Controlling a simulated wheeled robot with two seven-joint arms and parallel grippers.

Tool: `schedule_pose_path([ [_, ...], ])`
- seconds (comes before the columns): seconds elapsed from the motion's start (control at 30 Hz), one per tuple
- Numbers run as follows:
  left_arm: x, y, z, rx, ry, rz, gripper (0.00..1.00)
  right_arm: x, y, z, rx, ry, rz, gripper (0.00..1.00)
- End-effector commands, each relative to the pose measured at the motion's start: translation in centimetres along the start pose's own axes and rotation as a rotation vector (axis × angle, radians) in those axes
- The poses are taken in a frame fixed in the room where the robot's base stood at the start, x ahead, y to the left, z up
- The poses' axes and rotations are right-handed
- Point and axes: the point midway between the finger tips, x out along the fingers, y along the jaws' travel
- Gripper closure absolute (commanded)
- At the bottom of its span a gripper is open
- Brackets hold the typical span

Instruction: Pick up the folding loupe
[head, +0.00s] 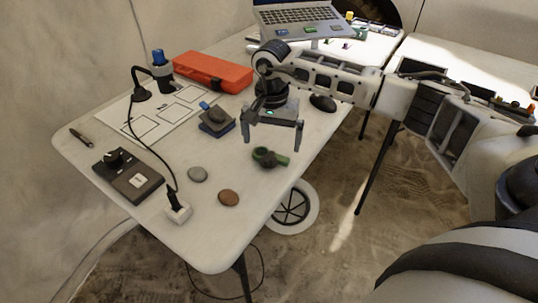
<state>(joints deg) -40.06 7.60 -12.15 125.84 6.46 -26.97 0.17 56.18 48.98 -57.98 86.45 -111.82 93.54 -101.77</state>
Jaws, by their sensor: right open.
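A small green and dark object (269,157), which looks like the folding loupe, lies on the white table (215,240) near its right edge. My right gripper (272,140) hangs just above and behind it with its two fingers spread wide. The gripper is open and empty, and its fingertips appear apart from the green object. My left gripper is out of view.
A grey disc (197,174), a brown disc (228,198) and a white plug block (178,212) lie nearby. A black control box (128,180), a red case (213,72), a marked sheet (150,118) and a dark mouse (323,103) occupy the table. The front is clear.

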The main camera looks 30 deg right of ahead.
Motion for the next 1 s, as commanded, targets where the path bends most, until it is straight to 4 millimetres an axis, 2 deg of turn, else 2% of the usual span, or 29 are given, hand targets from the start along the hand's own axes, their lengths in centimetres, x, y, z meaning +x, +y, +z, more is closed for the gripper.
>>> schedule_pose_path([
  [0.2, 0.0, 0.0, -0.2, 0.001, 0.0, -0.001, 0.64, 3.2, -0.1, 0.4, 0.001, -0.003, 0.001, 0.0],
  [0.5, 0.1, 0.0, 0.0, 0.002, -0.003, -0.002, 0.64, 3.8, -0.1, 0.3, 0.0, -0.001, 0.0, 0.0],
  [0.53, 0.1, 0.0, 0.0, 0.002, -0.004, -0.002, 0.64, 3.8, -0.1, 0.3, 0.0, -0.001, 0.0, 0.03],
  [0.63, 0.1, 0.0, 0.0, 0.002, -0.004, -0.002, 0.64, 3.8, -0.1, 0.3, 0.0, -0.001, 0.0, 0.31],
  [0.67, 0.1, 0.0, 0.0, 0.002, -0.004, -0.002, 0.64, 3.8, -0.1, 0.3, 0.0, -0.001, 0.0, 0.35],
  [1.0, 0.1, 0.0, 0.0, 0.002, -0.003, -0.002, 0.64, 3.6, -0.2, 0.3, 0.0, 0.0, -0.002, 0.35],
])
